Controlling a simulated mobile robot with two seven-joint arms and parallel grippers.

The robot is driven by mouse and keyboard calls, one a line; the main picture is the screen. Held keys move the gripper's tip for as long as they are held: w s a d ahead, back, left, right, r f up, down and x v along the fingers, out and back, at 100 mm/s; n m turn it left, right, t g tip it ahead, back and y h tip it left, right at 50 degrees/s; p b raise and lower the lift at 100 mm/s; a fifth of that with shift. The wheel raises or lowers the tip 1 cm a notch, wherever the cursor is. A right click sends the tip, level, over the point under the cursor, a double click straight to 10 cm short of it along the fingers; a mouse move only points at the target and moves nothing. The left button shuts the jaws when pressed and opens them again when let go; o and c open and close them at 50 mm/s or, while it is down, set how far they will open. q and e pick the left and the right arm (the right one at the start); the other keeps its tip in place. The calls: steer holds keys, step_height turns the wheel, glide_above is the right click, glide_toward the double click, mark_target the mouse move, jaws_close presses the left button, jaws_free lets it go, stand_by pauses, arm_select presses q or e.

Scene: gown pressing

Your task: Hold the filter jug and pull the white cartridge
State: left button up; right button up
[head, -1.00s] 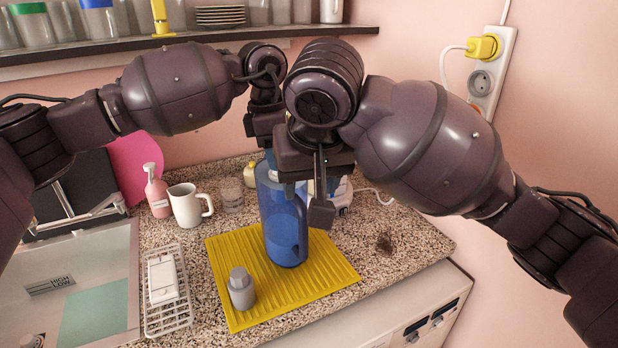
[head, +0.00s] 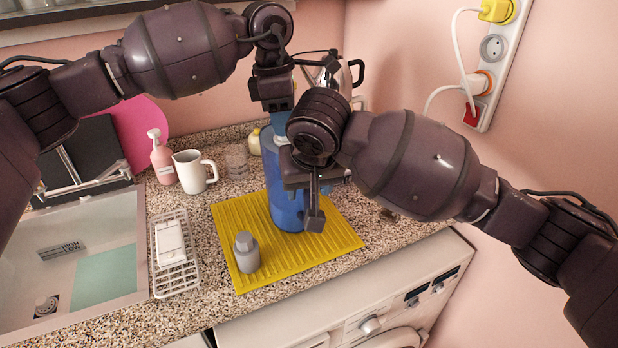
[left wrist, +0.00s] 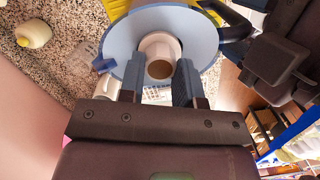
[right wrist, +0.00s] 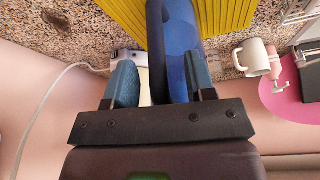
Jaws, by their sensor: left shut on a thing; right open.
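The blue filter jug (head: 283,195) stands upright on the ribbed yellow mat (head: 320,240). Its pale blue top (left wrist: 205,35) shows in the left wrist view, with the white cartridge (left wrist: 172,48) at its centre, showing a round tan end. My left gripper (head: 280,103) is over the jug's top, shut on the cartridge, with a finger on each side in the left wrist view (left wrist: 158,80). My right gripper (head: 314,205) is open at the jug's handle side. In the right wrist view, the dark blue handle (right wrist: 180,25) lies between its fingers (right wrist: 162,80); whether they touch it is unclear.
A grey bottle (head: 246,255) stands on the mat's front left. A white rack (head: 174,284) lies beside the sink (head: 75,310). A white mug (head: 192,175), pink soap bottle (head: 162,163) and metal kettle (head: 333,78) stand behind. The counter's front edge is near.

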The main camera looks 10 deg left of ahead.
steer(key=shift+c, duration=0.4)
jaws_close()
steer(key=c, duration=0.6)
jaws_free()
jaws_close()
arm_select(q)
steer(key=shift+o, duration=1.3)
steer(key=c, duration=0.3)
